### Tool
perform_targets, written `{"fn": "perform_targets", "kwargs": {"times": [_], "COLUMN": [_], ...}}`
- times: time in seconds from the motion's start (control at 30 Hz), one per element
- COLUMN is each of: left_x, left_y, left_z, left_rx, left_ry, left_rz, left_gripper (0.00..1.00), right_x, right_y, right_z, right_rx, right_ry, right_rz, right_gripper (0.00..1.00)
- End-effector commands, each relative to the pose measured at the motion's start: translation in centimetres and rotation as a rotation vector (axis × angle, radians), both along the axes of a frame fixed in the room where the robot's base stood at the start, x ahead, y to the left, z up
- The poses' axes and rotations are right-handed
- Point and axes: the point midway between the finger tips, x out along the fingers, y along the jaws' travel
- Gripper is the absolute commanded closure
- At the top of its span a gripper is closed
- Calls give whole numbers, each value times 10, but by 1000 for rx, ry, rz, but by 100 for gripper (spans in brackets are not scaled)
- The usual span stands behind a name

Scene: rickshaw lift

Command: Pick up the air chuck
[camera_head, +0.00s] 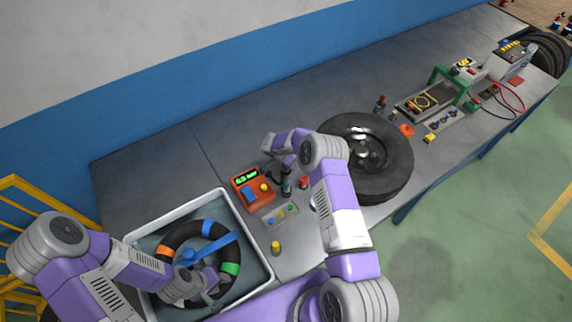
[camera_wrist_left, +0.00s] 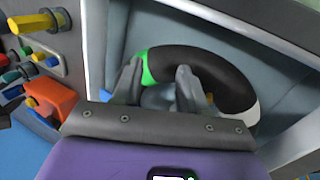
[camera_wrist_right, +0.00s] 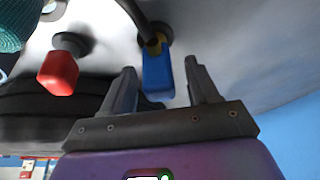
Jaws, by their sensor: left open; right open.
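A blue block-shaped piece with a yellow and black end on a dark hose (camera_wrist_right: 157,72), which looks like the air chuck, shows in the right wrist view. My right gripper (camera_wrist_right: 160,72) is open, with the blue piece between its fingertips in the picture; contact cannot be told. In the head view my right gripper (camera_head: 270,147) is above the bench left of the big tyre, and the chuck is not clearly seen. My left gripper (camera_head: 213,303) is open over the tub; its fingers (camera_wrist_left: 158,75) show against the banded ring in the left wrist view.
A white-rimmed tub (camera_head: 262,258) holds the banded ring (camera_head: 172,238). An orange device (camera_head: 245,176) with a green display stands behind it. A red-capped item (camera_head: 304,183) and a teal bottle (camera_head: 286,188) stand close to my right arm. A large black tyre (camera_head: 392,185) lies to the right.

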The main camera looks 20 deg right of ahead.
Motion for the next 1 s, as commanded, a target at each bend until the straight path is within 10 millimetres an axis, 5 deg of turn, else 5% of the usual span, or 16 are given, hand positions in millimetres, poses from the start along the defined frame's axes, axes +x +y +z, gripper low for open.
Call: {"fn": "perform_targets", "kwargs": {"times": [0.07,0.43,0.73,1.0], "left_x": [0,0,0,0], "left_y": [0,0,0,0], "left_z": [0,0,-1,-4], "left_rx": [0,0,0,0], "left_ry": [0,0,0,0], "left_rz": [0,0,0,0], "left_gripper": [57,57,57,57], "right_x": [0,0,0,0], "right_y": [0,0,0,-1], "right_z": [0,0,7,57], "right_rx": [0,0,-1,-1], "right_ry": [0,1,-1,-3], "right_rz": [0,0,-1,-1], "right_gripper": [40,95,95,95]}}
